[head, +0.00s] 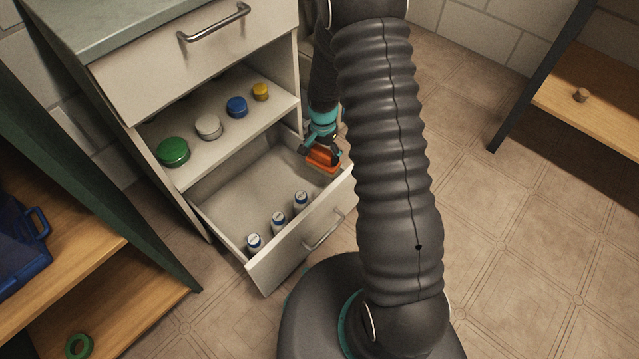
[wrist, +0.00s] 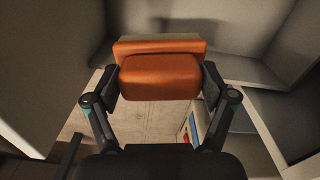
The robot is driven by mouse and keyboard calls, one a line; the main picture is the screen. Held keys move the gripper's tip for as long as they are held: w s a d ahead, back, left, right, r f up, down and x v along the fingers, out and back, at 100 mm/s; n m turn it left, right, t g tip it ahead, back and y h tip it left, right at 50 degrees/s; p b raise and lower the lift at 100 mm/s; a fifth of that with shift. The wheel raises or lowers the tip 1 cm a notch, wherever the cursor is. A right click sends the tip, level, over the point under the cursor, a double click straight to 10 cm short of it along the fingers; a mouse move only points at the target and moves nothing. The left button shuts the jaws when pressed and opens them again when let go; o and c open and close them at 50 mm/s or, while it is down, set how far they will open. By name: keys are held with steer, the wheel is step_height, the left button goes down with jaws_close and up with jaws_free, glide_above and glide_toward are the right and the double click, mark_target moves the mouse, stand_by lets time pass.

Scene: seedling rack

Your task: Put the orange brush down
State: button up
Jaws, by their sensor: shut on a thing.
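The orange brush (head: 323,160) is in my gripper (head: 321,152) at the right end of the open lower drawer (head: 240,192) in the head view. In the wrist view the brush (wrist: 160,77) lies crosswise between the two fingers of my gripper (wrist: 160,82), one pressed against each side. A paler strip shows along its far edge. I cannot tell whether the brush touches the drawer. My arm hides part of the drawer's right end.
Three white bottles with blue bands (head: 278,219) stand along the drawer's front. The drawer's middle is bare. On the shelf above (head: 220,139) are green, grey, blue and yellow round items. A closed drawer (head: 190,65) is on top. Wooden shelves stand left and right.

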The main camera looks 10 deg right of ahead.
steer(key=shift+s+a+f+m+p, duration=0.25)
steer(key=shift+a+f+m+p, duration=0.4)
steer(key=shift+m, duration=0.25)
steer(key=shift+f, duration=5.2)
steer(key=shift+b, duration=0.3)
steer(key=shift+f, duration=0.25)
steer(key=o, duration=1)
steer(key=shift+r, duration=0.1)
steer(key=shift+c, duration=0.2)
